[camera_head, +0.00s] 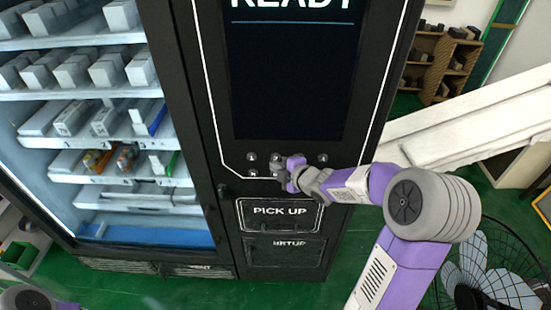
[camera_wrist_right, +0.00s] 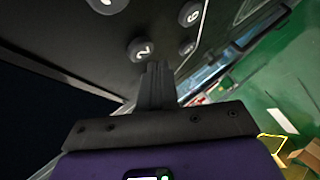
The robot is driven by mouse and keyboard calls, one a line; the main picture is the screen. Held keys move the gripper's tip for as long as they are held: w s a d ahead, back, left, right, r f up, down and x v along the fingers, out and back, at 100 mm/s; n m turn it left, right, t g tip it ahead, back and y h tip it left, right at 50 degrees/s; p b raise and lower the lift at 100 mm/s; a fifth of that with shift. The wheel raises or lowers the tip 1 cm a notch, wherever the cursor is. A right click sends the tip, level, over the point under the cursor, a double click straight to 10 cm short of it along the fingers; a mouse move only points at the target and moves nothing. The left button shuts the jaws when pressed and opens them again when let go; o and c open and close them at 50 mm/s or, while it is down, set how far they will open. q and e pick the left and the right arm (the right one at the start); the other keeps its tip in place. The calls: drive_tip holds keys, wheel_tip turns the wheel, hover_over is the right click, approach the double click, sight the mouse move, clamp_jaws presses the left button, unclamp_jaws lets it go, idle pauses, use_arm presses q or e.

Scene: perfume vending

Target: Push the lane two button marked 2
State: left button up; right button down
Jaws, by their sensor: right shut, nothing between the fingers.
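The vending machine's black front panel (camera_head: 228,140) carries a small group of round buttons below the screen. In the right wrist view, a round grey button whose mark reads as 2 (camera_wrist_right: 142,49) sits just beyond my fingertips. A button marked 6 (camera_wrist_right: 190,13) is up and to its right. My right gripper (camera_wrist_right: 157,66) is shut and empty, its tips close to the 2 button; I cannot tell whether they touch it. In the head view my right gripper (camera_head: 288,176) is at the button group and hides some of the buttons. My left gripper is not in view.
The dark screen (camera_head: 290,80) is above the buttons, and the PICK UP flap (camera_head: 280,214) is below. Lit shelves of boxed goods (camera_head: 105,120) are to the left. A fan (camera_head: 490,270) stands at lower right on the green floor.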

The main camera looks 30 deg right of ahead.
drive_tip(key=shift+w+d, duration=0.25)
drive_tip(key=shift+w, duration=0.1)
drive_tip(key=shift+w+d, duration=0.2)
drive_tip(key=shift+w, duration=0.15)
idle(0.9)
idle(0.3)
drive_tip(key=shift+s+a+b, duration=0.35)
drive_tip(key=shift+s+a, duration=0.05)
drive_tip(key=shift+s, duration=0.35)
drive_tip(key=s+a, duration=0.1)
drive_tip(key=s+b, duration=0.1)
drive_tip(key=s+a+b, duration=0.1)
drive_tip(key=s, duration=0.1)
drive_tip(key=shift+s+a, duration=0.1)
drive_tip(key=shift+a, duration=0.25)
